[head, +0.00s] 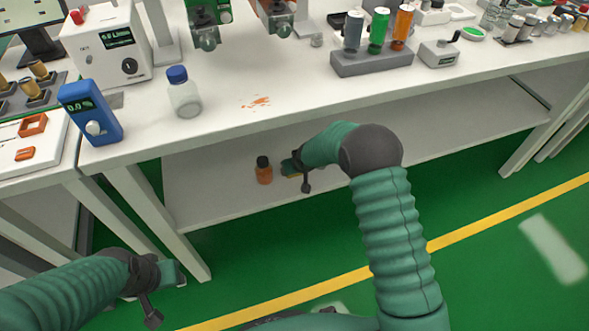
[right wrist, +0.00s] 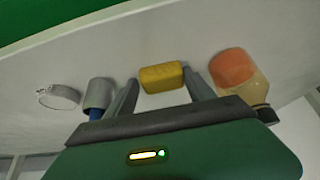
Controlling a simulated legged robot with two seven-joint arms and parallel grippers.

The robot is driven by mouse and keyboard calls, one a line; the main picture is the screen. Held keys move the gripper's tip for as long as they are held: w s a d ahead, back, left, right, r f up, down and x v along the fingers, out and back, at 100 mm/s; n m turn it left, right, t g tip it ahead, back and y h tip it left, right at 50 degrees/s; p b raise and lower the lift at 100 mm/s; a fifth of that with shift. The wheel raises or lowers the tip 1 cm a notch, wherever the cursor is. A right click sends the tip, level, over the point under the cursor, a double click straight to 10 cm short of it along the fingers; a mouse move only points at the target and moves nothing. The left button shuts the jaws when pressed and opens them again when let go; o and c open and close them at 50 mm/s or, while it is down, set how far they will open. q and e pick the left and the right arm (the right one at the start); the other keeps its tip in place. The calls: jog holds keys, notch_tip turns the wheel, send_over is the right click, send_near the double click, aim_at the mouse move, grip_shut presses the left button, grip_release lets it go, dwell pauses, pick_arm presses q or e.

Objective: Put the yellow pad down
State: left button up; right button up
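The yellow pad (right wrist: 161,77) is between the two fingertips of my right gripper (right wrist: 161,82) in the right wrist view. Both fingertips sit close against its sides, and the gripper appears shut on it. In the head view my right gripper (head: 292,168) is low over the lower shelf, and the pad is mostly hidden there. I cannot tell whether the pad touches the shelf. My left gripper (head: 165,285) is at the lower left, in front of the table leg and away from the pad; its fingers are not clear.
An orange bottle with a dark cap (head: 264,171) stands on the lower shelf (head: 205,190), just left of my right gripper. A grey cylinder (right wrist: 98,93) and a clear ring-like item (right wrist: 59,97) show in the right wrist view. The white tabletop (head: 300,100) overhangs the shelf.

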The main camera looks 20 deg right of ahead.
jog(key=shift+s+a+f, duration=0.2)
jog(key=shift+a+f, duration=0.05)
jog(key=shift+f, duration=0.05)
jog(key=shift+r, duration=0.1)
jog(key=shift+a+r+p, duration=0.1)
jog(key=shift+r+p, duration=0.25)
jog(key=p+v, duration=0.4)
jog(key=v, duration=0.7)
jog(key=s+r+g, duration=0.1)
jog(key=s+r, duration=0.2)
jog(key=s, duration=0.9)
jog(key=s+r+g, duration=0.2)
jog(key=s+r, duration=0.2)
jog(key=s, duration=0.9)
jog(key=shift+s+d+r, duration=0.15)
jog(key=shift+d+r, duration=0.1)
jog(key=shift+r, duration=0.1)
